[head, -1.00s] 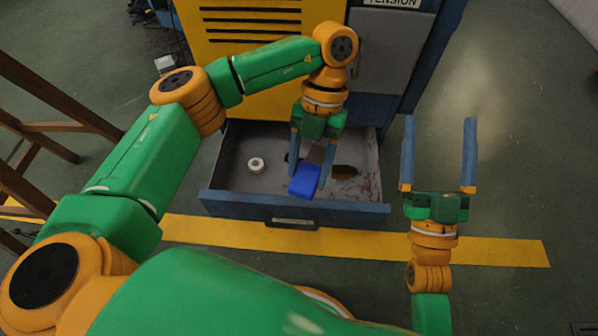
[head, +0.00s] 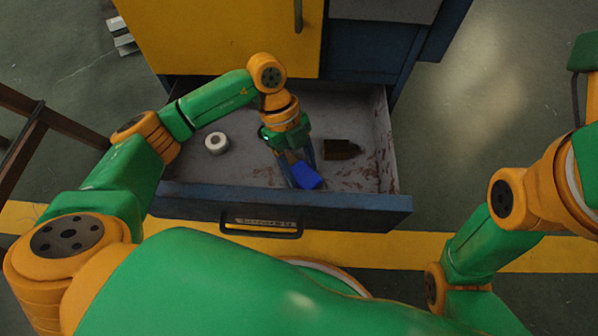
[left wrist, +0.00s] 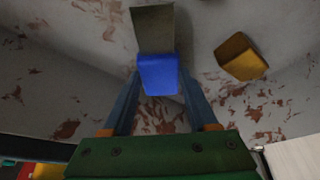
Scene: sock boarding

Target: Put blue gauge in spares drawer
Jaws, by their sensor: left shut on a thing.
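The blue gauge (head: 306,176) is a blue block, with a flat grey-beige part (left wrist: 153,28) extending from it in the left wrist view. My left gripper (head: 298,168) reaches down into the open drawer (head: 205,200) and is shut on the gauge. In the left wrist view the blue block (left wrist: 158,75) sits between the fingertips. The gauge is tilted, near the drawer's front wall; I cannot tell whether it touches the floor. The drawer front has a handle and a label too small to read. My right gripper is out of view; only parts of its arm show at the right.
In the drawer, a white roll (head: 216,143) lies at the left and a dark brown block (head: 342,149) right of my gripper; it looks yellow-brown in the left wrist view (left wrist: 241,57). The yellow-and-blue cabinet (head: 220,40) stands behind. Wooden legs (head: 30,140) are at the left.

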